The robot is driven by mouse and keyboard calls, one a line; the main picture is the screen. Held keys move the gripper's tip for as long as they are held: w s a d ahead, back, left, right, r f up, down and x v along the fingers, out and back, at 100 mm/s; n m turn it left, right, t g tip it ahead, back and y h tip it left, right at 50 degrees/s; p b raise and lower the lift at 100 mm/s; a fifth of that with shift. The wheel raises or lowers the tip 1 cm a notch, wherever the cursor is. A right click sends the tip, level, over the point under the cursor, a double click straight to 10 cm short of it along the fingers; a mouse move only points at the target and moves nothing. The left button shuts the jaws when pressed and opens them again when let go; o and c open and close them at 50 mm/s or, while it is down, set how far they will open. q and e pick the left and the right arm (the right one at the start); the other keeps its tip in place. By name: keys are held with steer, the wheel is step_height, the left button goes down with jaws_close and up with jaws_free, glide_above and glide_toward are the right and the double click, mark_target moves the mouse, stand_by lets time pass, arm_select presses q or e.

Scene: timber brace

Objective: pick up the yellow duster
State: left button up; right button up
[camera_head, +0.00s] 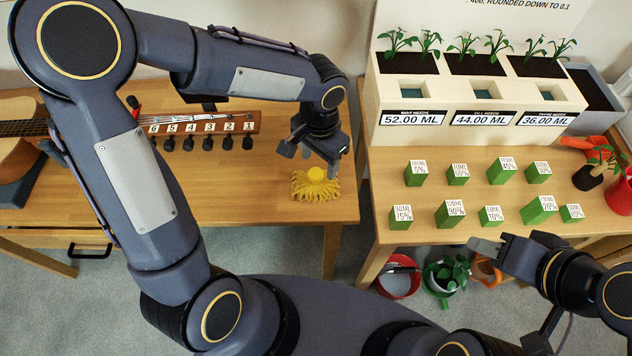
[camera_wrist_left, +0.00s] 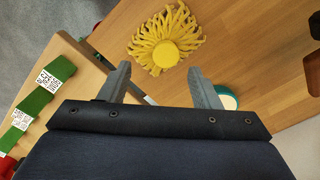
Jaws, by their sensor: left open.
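The yellow duster (camera_head: 316,186) lies on the wooden table near its right end, stringy strands spread around a round yellow knob. It also shows at the top of the left wrist view (camera_wrist_left: 165,42), beyond the fingertips. My left gripper (camera_head: 312,160) is just above and behind the duster in the head view. Its two fingers (camera_wrist_left: 160,68) are apart with nothing between them, and the duster looks clear of them. My right gripper (camera_head: 488,246) is at the front of the right table, far from the duster; its finger gap is unclear.
A teal-rimmed round item (camera_wrist_left: 227,98) is beside one left finger.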

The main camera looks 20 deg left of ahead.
mark_target(316, 172)
arm_select(q)
steer(key=f, duration=0.6)
steer(key=shift+w+a+f, duration=0.1)
steer(key=shift+a+f, duration=0.25)
steer(key=shift+a, duration=0.05)
steer(key=c, duration=1.1)
steer(key=shift+r, duration=0.1)
steer(key=shift+r, duration=0.55)
steer(key=d+r, duration=0.8)
steer(key=d, duration=0.1)
steer(key=s+d+r, duration=0.1)
steer(key=d+r, duration=0.2)
steer(key=d, duration=0.2)
steer(key=shift+s+r, duration=0.1)
steer(key=shift+r, duration=0.3)
